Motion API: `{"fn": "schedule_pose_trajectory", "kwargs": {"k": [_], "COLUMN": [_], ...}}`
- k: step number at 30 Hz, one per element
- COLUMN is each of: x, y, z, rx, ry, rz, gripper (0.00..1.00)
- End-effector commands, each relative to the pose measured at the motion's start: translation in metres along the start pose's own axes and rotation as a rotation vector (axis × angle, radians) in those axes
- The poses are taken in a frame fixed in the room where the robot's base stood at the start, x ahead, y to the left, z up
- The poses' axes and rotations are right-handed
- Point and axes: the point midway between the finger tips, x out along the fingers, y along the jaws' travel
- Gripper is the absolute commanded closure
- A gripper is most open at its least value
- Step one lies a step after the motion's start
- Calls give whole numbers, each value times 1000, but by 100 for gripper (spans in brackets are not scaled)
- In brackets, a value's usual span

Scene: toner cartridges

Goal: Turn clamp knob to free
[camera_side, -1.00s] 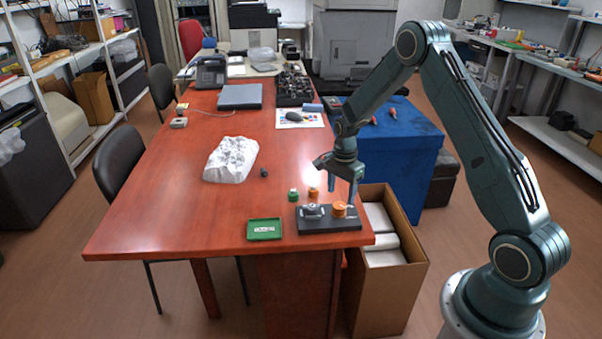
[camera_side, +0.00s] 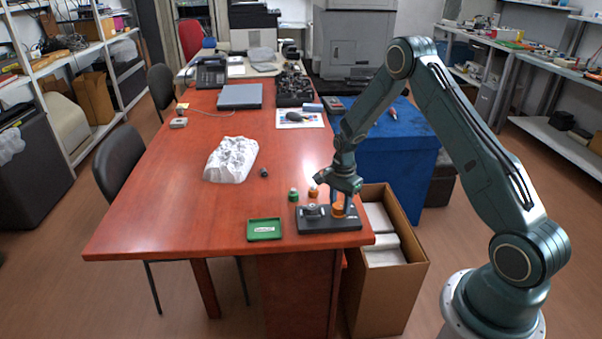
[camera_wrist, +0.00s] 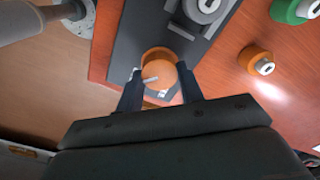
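An orange round knob (camera_side: 338,210), which looks like the clamp knob, sits at the right end of a dark base block (camera_side: 328,226) on the red table. In the wrist view the knob (camera_wrist: 158,68) has a small light bar across it. My gripper (camera_side: 342,203) is down at the knob. In the wrist view my gripper's fingers (camera_wrist: 159,80) stand on either side of the knob, with what looks like a narrow gap; contact is not clear. A grey round part (camera_side: 312,210) sits on the left of the same base and also shows in the wrist view (camera_wrist: 205,8).
A green (camera_side: 293,195) and an orange (camera_side: 313,192) capped piece stand just behind the base. A green tray (camera_side: 264,229) lies left of it. A cardboard box (camera_side: 400,290) stands by the table's right edge. A white crumpled lump (camera_side: 231,160) lies farther left.

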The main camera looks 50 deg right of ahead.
Motion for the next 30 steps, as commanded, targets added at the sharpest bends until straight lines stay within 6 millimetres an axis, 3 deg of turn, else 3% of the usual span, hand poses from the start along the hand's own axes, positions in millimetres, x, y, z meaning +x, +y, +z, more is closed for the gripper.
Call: {"fn": "schedule_pose_trajectory", "kwargs": {"k": [14,30], "x": [0,0], "y": [0,-1], "z": [0,0], "rx": [-64,-469], "ry": [-1,-2], "rz": [2,0], "gripper": [86,86]}}
